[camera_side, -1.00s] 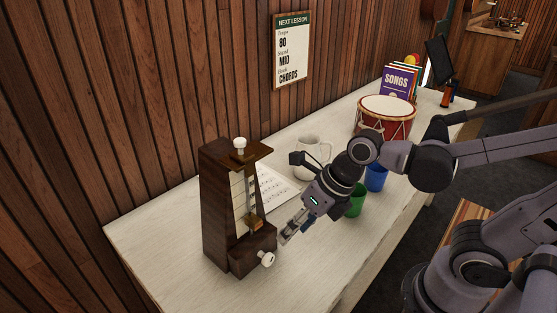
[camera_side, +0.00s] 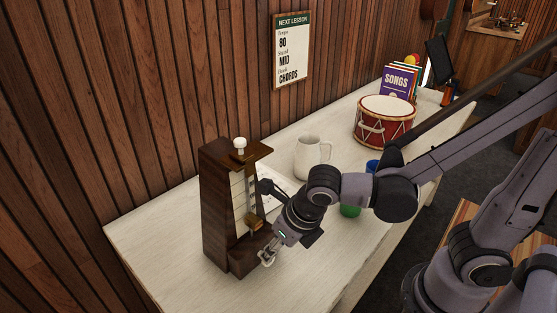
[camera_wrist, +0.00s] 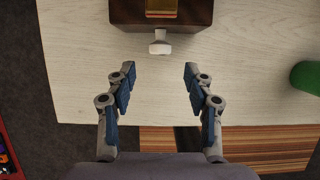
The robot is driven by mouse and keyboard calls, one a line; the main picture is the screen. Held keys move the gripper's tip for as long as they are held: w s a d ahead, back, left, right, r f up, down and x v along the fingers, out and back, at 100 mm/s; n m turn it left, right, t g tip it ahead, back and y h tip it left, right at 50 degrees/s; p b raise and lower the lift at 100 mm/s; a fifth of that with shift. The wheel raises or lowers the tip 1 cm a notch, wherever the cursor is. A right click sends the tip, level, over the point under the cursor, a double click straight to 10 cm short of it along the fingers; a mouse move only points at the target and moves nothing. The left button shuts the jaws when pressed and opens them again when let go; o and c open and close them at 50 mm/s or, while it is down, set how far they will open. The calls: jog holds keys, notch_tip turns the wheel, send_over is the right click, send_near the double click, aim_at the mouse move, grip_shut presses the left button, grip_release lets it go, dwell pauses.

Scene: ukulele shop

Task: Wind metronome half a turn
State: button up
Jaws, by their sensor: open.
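The dark wooden metronome (camera_side: 225,215) stands upright on the pale bench, with a white knob (camera_side: 240,144) on top. Its front and base (camera_wrist: 180,12) show at the top of the wrist view. A white winding key (camera_wrist: 160,43) sticks out of the base. My gripper (camera_wrist: 157,72) is open and empty in the wrist view, with the key just beyond the fingertips and roughly centred between them. In the side view my gripper (camera_side: 267,254) is at the key and partly covers it. Whether a finger touches the key is unclear there.
A white mug (camera_side: 308,157), a green cup (camera_side: 350,210), a blue cup (camera_side: 372,166) and a red drum (camera_side: 385,122) stand further along the bench (camera_side: 160,236). The green cup also shows at right in the wrist view (camera_wrist: 307,76). A lesson sign (camera_side: 291,50) hangs on the wall.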

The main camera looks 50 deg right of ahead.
jog(key=shift+x, duration=3.5)
grip_shut()
